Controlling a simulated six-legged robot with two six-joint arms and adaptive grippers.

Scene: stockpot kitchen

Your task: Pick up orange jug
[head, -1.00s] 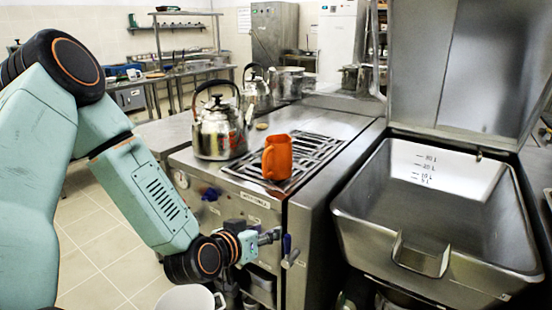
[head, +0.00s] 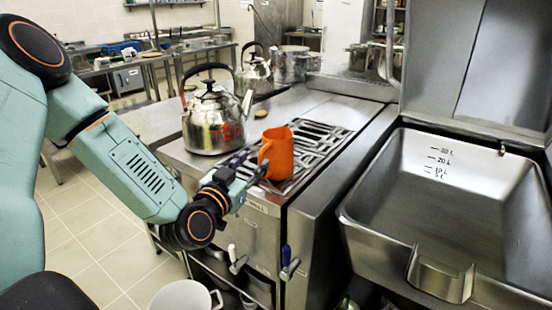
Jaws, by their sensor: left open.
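The orange jug (head: 278,153) stands upright on the slatted metal grate of the stove, near its front edge. Its handle faces left, toward my left gripper. My left gripper (head: 248,172) is open and empty, with its fingers close to the jug's left side, by the handle. I cannot tell whether a finger touches the jug. My right gripper is not in view.
A steel kettle (head: 212,128) stands just left of the jug, close behind my left gripper. A large tilting pan (head: 450,200) is on the right. A white pot (head: 183,296) is low at the bottom. Lever handles (head: 287,262) stick out from the stove front.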

